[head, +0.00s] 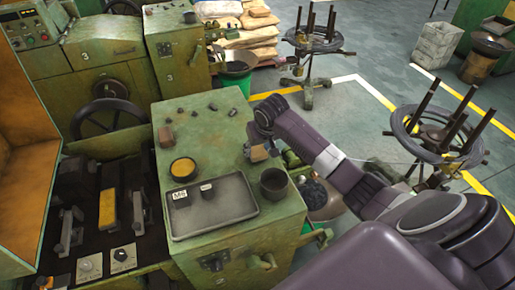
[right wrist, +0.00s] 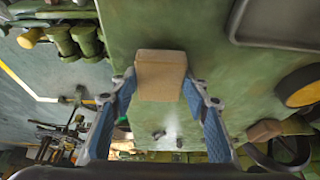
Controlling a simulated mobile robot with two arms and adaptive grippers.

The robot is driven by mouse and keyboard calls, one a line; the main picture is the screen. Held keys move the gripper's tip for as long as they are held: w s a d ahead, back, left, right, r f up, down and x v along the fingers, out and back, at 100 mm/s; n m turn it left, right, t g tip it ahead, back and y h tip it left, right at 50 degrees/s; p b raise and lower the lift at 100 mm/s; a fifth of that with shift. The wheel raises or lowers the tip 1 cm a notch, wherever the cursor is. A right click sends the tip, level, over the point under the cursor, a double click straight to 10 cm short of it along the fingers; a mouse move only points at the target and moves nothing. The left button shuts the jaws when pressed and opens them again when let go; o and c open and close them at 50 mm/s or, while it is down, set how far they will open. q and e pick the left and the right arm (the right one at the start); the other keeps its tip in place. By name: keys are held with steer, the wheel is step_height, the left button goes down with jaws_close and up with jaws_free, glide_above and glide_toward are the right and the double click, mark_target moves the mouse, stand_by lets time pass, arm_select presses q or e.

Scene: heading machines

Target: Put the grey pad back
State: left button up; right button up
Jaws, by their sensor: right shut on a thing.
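The pad, a small block that looks greyish tan, is held between the blue-lined fingers of my right gripper (right wrist: 160,92). The pad (right wrist: 160,72) shows in the middle of the right wrist view, with a finger along each side. In the head view my right gripper (head: 262,142) is over the right edge of the green machine top (head: 225,135), and the pad (head: 259,154) hangs under it. I cannot tell whether the pad touches the top. My left gripper is not in view.
On the green top are a grey tray (head: 236,211) with small labelled parts, a dark cup (head: 274,184), a yellow-topped round tin (head: 183,168), a brown block (head: 165,136) and several small dark pieces. The middle of the top is clear. Wire reels (head: 315,38) stand on the floor.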

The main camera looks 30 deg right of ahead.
steer(key=shift+f, duration=0.5)
steer(key=shift+f, duration=0.2)
steer(key=o, duration=1.1)
steer(key=shift+r, duration=0.5)
steer(key=b+v, duration=0.3)
steer(key=v, duration=0.8)
steer(key=shift+s+r+b, duration=0.2)
steer(key=shift+s+b, duration=0.05)
steer(key=shift+b, duration=0.1)
steer(key=shift+f, duration=0.1)
